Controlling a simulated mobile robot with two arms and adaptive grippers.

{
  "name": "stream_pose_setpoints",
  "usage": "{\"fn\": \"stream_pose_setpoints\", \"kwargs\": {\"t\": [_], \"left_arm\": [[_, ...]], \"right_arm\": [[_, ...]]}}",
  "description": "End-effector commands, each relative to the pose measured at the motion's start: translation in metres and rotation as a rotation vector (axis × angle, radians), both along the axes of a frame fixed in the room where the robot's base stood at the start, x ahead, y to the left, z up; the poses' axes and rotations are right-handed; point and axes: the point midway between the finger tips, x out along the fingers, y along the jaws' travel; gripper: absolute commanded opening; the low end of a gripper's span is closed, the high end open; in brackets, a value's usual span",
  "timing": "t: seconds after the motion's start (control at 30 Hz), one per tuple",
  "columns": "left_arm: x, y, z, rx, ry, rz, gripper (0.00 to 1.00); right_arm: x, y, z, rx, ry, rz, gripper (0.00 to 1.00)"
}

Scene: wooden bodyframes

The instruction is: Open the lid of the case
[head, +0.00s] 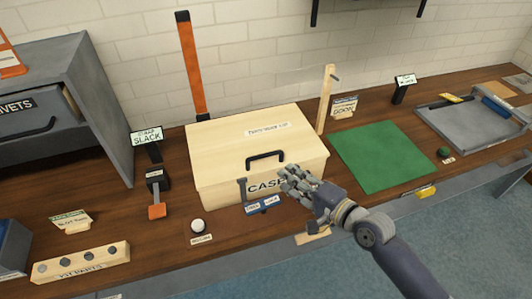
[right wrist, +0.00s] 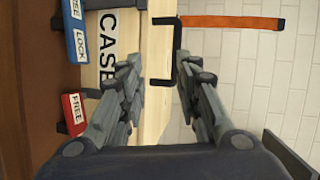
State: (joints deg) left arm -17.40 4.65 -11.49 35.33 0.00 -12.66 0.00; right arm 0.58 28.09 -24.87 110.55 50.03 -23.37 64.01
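The case (head: 225,170) is a pale wooden box on the bench with its lid (head: 225,135) down. A black handle (head: 265,156) stands on the lid near the front edge; it also shows in the right wrist view (right wrist: 179,40). Blue labels reading FREE and LOCK (head: 262,206) are at the case's lower front, beside a dark latch piece (head: 243,190). My right gripper (head: 288,182) is at the case's front right, hiding part of the CASE lettering. In the right wrist view its fingers (right wrist: 158,72) are apart, with the handle seen between and beyond them. My left gripper is not in view.
A green mat (head: 383,157) and a grey tray (head: 460,125) lie to the right. A wooden post (head: 326,98) stands by the case's right back corner, an orange upright (head: 191,65) behind it. A clamp-like block (head: 157,190) and white knob (head: 198,225) are left.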

Motion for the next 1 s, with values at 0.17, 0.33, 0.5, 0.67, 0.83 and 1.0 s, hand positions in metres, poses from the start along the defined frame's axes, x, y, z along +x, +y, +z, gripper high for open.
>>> {"fn": "stream_pose_setpoints", "kwargs": {"t": [0.17,0.33,0.5,0.67,0.83,1.0], "left_arm": [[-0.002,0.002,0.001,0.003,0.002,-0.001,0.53],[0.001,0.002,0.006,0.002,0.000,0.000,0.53],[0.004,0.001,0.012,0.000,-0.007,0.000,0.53],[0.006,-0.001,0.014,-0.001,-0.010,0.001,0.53],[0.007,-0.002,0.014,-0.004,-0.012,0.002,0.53],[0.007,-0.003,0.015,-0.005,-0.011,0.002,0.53]], "right_arm": [[0.012,0.002,0.019,0.113,0.021,-0.018,0.31],[0.028,0.016,0.018,0.116,0.019,-0.019,0.31],[0.052,0.037,0.012,0.114,0.019,-0.018,0.31],[0.072,0.054,0.006,0.111,0.018,-0.018,0.31],[0.085,0.065,0.001,0.111,0.019,-0.018,0.31],[0.089,0.069,0.000,0.110,0.019,-0.018,0.31]]}}
